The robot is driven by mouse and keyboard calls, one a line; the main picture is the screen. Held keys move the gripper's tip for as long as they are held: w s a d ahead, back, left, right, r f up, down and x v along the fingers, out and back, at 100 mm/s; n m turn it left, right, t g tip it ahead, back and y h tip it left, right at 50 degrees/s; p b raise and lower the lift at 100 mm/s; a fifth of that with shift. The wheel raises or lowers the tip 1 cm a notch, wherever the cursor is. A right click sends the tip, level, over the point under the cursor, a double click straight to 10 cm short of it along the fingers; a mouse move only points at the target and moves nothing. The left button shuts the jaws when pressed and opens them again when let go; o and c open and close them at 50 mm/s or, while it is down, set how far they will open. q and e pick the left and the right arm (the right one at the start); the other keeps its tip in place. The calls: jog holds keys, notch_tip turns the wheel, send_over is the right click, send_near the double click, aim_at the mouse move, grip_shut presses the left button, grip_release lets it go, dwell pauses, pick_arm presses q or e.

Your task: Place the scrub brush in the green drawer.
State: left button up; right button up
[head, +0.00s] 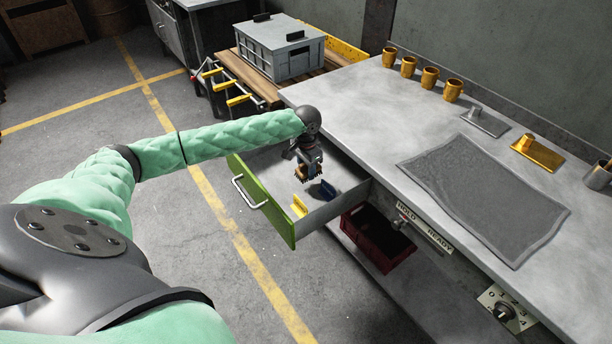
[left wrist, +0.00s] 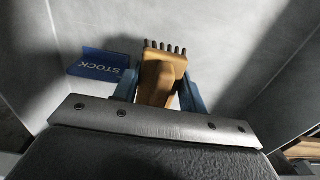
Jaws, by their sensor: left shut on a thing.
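The scrub brush (left wrist: 161,78) is orange-brown with a row of dark bristle tips at its far end. My left gripper (left wrist: 158,88) is shut on it, with a blue finger on each side. In the head view my left gripper (head: 302,172) hangs pointing down over the inside of the open green drawer (head: 262,203). Only a small part of the brush shows there under the fingers. The drawer is pulled out from the bench and has a grey interior. I cannot tell whether the brush touches the drawer floor. My right gripper is not in view.
A blue STOCK plate (left wrist: 98,63) and a yellow piece (head: 299,207) are in the drawer. A red bin (head: 377,238) sits beneath the bench (head: 360,110). The bench carries several orange mugs (head: 429,79) and a grey mat (head: 485,195). A grey crate (head: 281,50) stands behind.

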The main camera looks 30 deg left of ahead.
aim_at(306, 175)
pick_arm(q)
notch_tip(306, 175, down, 3)
jog(key=shift+f+p, duration=0.15)
jog(key=shift+p, duration=0.2)
jog(key=shift+f, duration=0.4)
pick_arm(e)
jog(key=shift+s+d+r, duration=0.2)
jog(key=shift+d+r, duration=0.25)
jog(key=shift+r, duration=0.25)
pick_arm(q)
jog(key=o, duration=1)
jog(key=shift+f, duration=0.1)
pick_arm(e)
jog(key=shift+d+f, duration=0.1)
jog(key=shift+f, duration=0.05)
pick_arm(q)
jog(key=shift+r, duration=0.35)
notch_tip(306, 175, up, 12)
jog(key=shift+f+b, duration=0.25)
jog(key=shift+b, duration=0.5)
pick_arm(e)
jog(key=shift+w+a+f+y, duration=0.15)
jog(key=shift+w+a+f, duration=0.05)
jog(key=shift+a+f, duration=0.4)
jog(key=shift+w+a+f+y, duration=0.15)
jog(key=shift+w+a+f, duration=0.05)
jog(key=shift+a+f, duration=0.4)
